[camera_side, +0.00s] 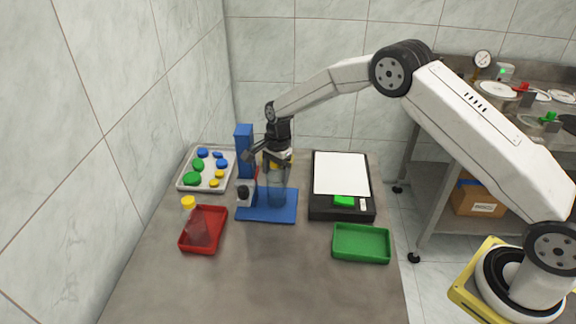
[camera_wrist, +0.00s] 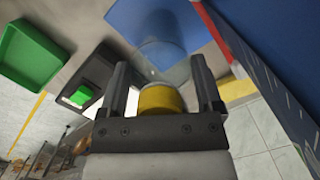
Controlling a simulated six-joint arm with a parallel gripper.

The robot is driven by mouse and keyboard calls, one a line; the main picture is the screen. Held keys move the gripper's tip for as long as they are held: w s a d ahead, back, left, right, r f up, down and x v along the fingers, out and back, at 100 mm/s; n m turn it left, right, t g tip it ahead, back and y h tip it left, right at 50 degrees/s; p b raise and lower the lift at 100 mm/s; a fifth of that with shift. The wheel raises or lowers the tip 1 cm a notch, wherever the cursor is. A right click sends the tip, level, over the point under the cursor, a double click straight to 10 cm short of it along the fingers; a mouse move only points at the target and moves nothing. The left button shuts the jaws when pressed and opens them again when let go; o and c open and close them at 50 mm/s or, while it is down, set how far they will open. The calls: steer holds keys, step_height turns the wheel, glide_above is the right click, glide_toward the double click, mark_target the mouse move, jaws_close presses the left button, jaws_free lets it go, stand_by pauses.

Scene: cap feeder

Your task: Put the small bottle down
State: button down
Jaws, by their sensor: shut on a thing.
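My gripper (camera_side: 277,163) is shut on a clear bottle (camera_side: 277,190) with a yellow cap, over the blue base plate (camera_side: 255,213) of the feeder. In the wrist view the yellow cap (camera_wrist: 158,99) sits between the two fingers of my gripper (camera_wrist: 160,78). The clear bottle body (camera_wrist: 160,62) extends beyond it towards the blue plate (camera_wrist: 135,18). The bottle looks about upright. I cannot tell whether its bottom touches the plate.
A blue column (camera_side: 244,150) and a small dark-topped part (camera_side: 244,194) stand close left. A red tray (camera_side: 209,247) holds another yellow-capped clear bottle (camera_side: 188,203). A cap tray (camera_side: 180,187) is behind. A black device (camera_side: 322,212) and green tray (camera_side: 361,255) are right.

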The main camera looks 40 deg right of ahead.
steer(key=shift+f, duration=0.1)
stand_by(0.3)
jaws_free()
steer(key=r, duration=0.4)
steer(key=d+r, duration=0.1)
steer(key=r, duration=0.7)
steer(key=shift+w+d+r, duration=0.1)
steer(key=shift+w+d, duration=0.05)
steer(key=shift+d, duration=0.05)
stand_by(0.4)
steer(key=s+d+n+t+h, duration=0.1)
steer(key=s+d+n+t, duration=0.1)
steer(key=s+n, duration=1.3)
steer(key=s+d, duration=0.1)
steer(key=s, duration=1.3)
steer(key=shift+s+d+f+n+t, duration=0.15)
steer(key=shift+f+n+t, duration=0.05)
steer(key=shift+n+t, duration=0.2)
